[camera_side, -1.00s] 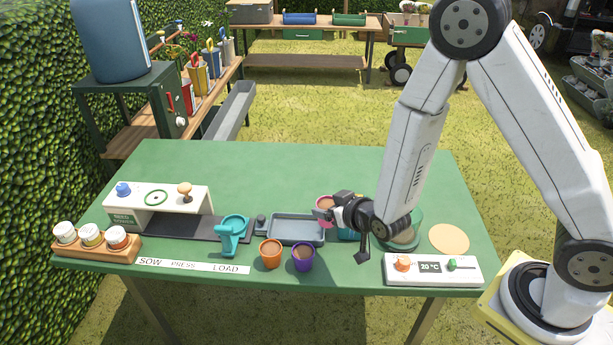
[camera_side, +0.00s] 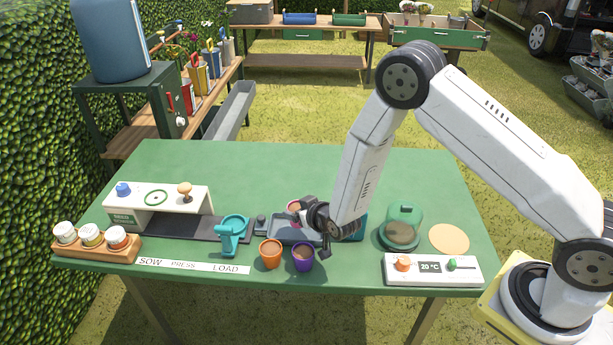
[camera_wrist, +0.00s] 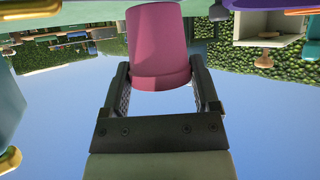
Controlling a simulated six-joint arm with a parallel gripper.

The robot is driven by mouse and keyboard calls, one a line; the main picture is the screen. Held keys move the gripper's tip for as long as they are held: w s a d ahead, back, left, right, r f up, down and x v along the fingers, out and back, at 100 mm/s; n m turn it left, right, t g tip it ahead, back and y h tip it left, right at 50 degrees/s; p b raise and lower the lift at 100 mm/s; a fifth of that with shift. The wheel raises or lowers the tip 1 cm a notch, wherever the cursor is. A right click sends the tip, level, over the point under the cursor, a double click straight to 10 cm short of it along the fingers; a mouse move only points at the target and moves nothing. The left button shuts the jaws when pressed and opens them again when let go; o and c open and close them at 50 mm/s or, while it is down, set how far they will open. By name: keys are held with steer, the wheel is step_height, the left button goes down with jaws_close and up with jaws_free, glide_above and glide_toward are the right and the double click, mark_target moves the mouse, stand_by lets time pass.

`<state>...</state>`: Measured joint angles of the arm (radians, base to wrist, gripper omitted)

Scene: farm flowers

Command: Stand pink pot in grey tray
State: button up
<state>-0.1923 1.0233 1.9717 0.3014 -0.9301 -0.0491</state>
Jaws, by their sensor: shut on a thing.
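The pink pot (camera_side: 294,207) is held in my gripper (camera_side: 303,208), over or just behind the grey tray (camera_side: 284,230). In the wrist view the pink pot (camera_wrist: 158,45) fills the space between the two dark fingers of my gripper (camera_wrist: 160,85), which are shut on its sides. The wrist view appears upside down. My gripper and wrist hide part of the tray's right side. I cannot tell how high the pot's base is above the tray.
An orange pot (camera_side: 270,253) and a purple pot (camera_side: 303,256) stand just in front of the tray. A teal device (camera_side: 231,236) stands to its left. A glass dome (camera_side: 403,227) and a white control box (camera_side: 433,269) are to the right. The table's back is clear.

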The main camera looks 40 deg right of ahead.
steer(key=shift+w+f, duration=0.3)
steer(key=shift+f, duration=1.55)
steer(key=shift+s+f, duration=0.1)
steer(key=shift+f, duration=0.45)
steer(key=o, duration=1.1)
steer(key=shift+r, duration=0.1)
